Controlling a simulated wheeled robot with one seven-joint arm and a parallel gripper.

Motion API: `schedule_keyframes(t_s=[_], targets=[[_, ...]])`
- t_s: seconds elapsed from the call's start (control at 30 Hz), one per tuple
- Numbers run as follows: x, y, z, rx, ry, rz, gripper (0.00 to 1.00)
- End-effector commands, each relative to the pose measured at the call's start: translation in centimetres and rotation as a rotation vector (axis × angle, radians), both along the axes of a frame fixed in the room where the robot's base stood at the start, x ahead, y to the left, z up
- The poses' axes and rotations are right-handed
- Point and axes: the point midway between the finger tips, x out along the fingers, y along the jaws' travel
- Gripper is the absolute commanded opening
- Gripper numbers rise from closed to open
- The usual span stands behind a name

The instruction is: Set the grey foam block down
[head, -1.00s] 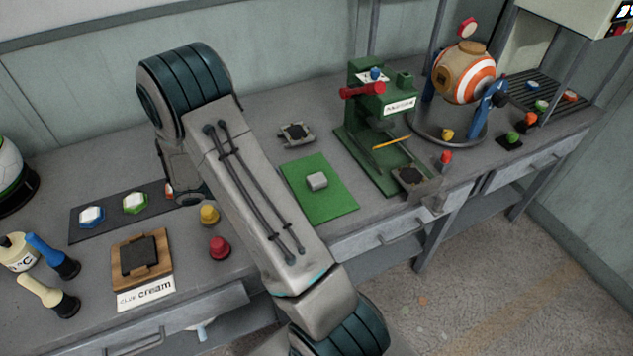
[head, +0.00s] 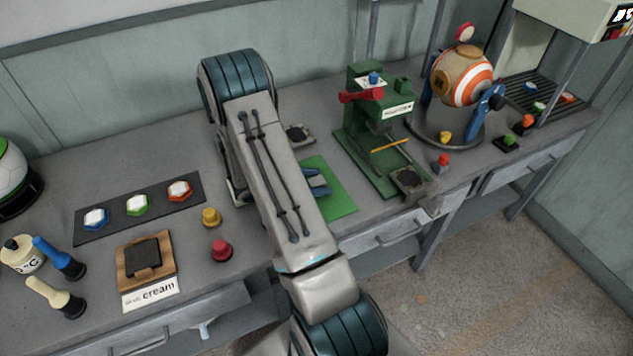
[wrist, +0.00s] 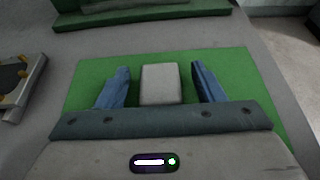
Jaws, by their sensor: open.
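The grey foam block (wrist: 160,84) lies on the green mat (wrist: 225,64) in the wrist view. My gripper (wrist: 160,82) is open, with one blue finger on each side of the block and a visible gap on both sides. I cannot tell how high the fingertips are above the mat.
The green press (head: 365,125) stands behind and right of the mat. A small dark fixture (head: 299,135) is partly hidden behind my arm.

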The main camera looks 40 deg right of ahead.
Motion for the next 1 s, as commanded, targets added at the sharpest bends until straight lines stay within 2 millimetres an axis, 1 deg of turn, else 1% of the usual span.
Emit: schedule_keyframes(t_s=[0.2,0.23,0.27,0.3,0.4,0.47,0.5,0.77,0.87,1.0], targets=[[0.0,-0.1,-0.1,0.0,-0.001,0.001,0.62],[0.0,-0.1,-0.1,0.0,-0.001,0.001,0.59],[0.0,-0.1,-0.1,0.0,-0.001,0.001,0.51],[0.0,-0.1,-0.1,0.0,-0.001,0.001,0.4],[0.0,-0.1,-0.1,0.0,-0.001,0.001,0.15],[0.0,-0.1,-0.1,0.0,-0.001,0.001,0.15],[0.0,-0.1,-0.1,0.0,-0.001,0.001,0.11],[0.0,-0.1,0.1,0.0,-0.001,0.001,0.11],[0.0,-0.1,0.5,-0.001,-0.003,0.0,0.11],[0.0,-0.1,1.6,-0.001,-0.003,0.001,0.11]])
